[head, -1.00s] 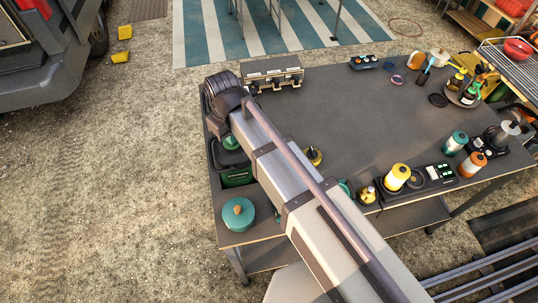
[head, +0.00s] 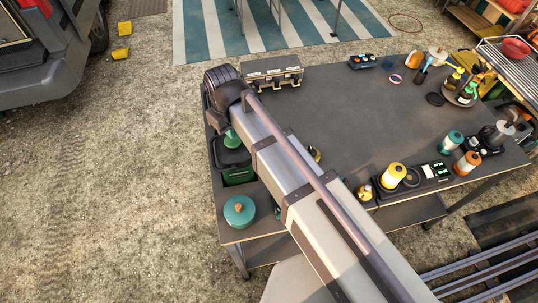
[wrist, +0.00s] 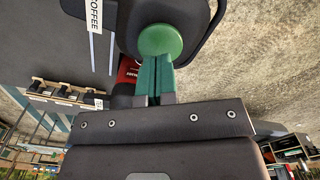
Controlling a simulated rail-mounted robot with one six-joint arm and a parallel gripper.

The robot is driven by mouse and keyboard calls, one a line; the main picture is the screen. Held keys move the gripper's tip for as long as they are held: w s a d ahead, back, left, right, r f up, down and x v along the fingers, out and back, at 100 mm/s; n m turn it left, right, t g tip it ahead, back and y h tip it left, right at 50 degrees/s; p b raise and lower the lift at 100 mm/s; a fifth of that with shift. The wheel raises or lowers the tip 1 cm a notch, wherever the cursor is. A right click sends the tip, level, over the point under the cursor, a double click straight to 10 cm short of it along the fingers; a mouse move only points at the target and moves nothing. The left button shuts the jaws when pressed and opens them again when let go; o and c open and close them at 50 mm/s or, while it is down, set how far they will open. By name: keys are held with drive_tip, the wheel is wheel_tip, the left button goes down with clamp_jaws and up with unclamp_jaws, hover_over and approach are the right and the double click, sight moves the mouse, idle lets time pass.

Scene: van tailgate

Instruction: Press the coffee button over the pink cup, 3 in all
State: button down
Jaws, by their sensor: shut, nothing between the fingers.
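In the wrist view a round green button (wrist: 160,40) stands on a dark rounded lid (wrist: 200,15), close to a white label reading COFFEE (wrist: 95,14). My gripper (wrist: 155,68) is shut and empty, its green fingers ending at the button's near edge. I cannot tell whether they touch it. No pink cup is clearly visible. A red patch (wrist: 127,70) beside the fingers is mostly hidden and I cannot identify it.
A teal lidded pot (head: 239,211) stands at the table's near left corner. A row of dark units (head: 272,70) stands at the back left. Bottles and a yellow canister (head: 393,175) are on the right. The table's middle is clear.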

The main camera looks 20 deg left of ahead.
drive_tip(key=shift+f+b, duration=1.95)
drive_tip(key=shift+f, duration=0.05)
drive_tip(key=shift+r, duration=0.2)
drive_tip(key=shift+r+p, duration=1.8)
drive_tip(key=shift+p, duration=0.2)
wheel_tip(320, 180, up, 6)
drive_tip(key=p, duration=0.6)
